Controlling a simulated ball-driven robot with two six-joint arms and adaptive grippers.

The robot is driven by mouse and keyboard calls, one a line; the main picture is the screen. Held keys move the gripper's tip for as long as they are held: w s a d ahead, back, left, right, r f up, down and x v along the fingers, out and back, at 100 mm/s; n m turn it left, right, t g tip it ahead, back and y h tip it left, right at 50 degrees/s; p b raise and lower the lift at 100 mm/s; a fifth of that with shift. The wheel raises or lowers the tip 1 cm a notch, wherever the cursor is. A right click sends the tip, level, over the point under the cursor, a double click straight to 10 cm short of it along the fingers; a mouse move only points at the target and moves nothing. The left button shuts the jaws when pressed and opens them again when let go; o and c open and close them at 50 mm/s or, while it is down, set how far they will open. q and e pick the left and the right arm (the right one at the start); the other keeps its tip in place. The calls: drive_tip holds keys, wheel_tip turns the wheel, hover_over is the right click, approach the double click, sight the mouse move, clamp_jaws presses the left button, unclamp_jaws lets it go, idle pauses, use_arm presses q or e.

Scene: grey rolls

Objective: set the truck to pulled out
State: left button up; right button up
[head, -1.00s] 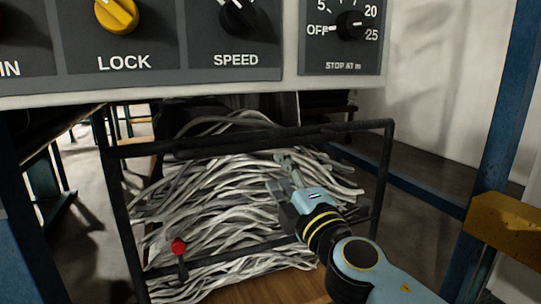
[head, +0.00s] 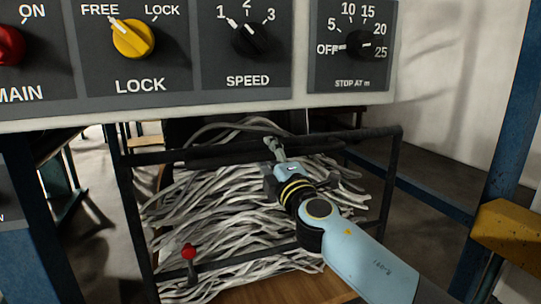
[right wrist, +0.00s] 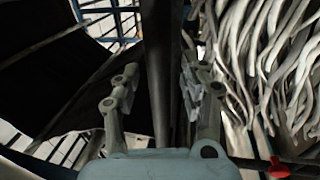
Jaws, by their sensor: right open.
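The truck (head: 388,185) is a dark frame cart filled with grey strands (head: 230,215), under the control panel in the head view. Its upper bar (head: 345,136) runs across the front. My right gripper (head: 273,146) is at this bar, near its middle. In the right wrist view, my right gripper (right wrist: 160,90) is open, with a dark bar (right wrist: 158,50) running between its two fingers. I cannot tell whether the fingers touch it. My left gripper is not in view.
The control panel (head: 190,100) overhangs the truck; its yellow lock knob (head: 134,39) points to FREE. A red-topped lever (head: 189,252) stands at the truck's lower left. Blue posts (head: 507,130) and a yellow block (head: 505,235) are at the right.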

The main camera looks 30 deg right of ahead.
clamp_jaws()
drive_tip(key=shift+f, duration=0.1)
